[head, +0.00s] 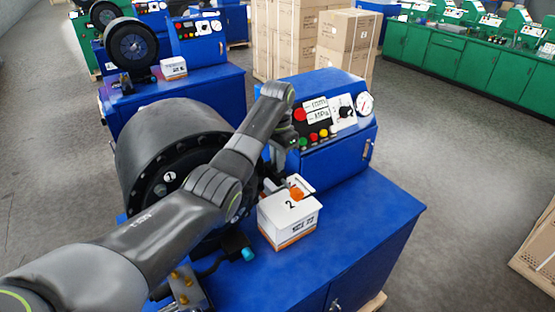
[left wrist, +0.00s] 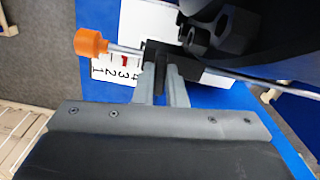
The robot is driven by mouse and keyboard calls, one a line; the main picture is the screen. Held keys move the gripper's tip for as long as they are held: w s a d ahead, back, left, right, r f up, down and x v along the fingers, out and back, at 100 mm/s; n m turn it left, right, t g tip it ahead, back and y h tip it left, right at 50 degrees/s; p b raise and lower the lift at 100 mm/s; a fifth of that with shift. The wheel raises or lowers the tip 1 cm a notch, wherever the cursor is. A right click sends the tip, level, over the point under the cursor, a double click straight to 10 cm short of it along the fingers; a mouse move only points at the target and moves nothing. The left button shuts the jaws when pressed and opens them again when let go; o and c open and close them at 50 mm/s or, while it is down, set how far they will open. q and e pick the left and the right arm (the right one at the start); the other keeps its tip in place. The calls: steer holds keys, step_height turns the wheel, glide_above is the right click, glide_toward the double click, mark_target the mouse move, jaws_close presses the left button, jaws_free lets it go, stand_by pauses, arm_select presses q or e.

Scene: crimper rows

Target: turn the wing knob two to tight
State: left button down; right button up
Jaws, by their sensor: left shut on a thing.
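My left gripper (head: 275,186) reaches down beside the black crimper head of the nearest blue machine, partly hidden by my arm. In the left wrist view its two grey fingers (left wrist: 162,80) are shut on a dark block-like part, which I take to be the wing knob (left wrist: 163,60). A metal rod with an orange end (left wrist: 90,43) runs out to the left of it. The orange end also shows in the head view (head: 296,193), close to a label reading 2. The knob's full shape and how tight it is cannot be seen. My right gripper is not in view.
A white carton (head: 290,222) sits on the blue machine top (head: 375,215), just right of my gripper. The control panel (head: 322,122) with buttons and a gauge stands behind. The crimper head (head: 170,140), marked 1, is close on the left.

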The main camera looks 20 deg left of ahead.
arm_select(q)
steer(key=shift+m, duration=0.7)
steer(key=c, duration=1.5)
jaws_free()
steer(key=shift+w+d, duration=0.1)
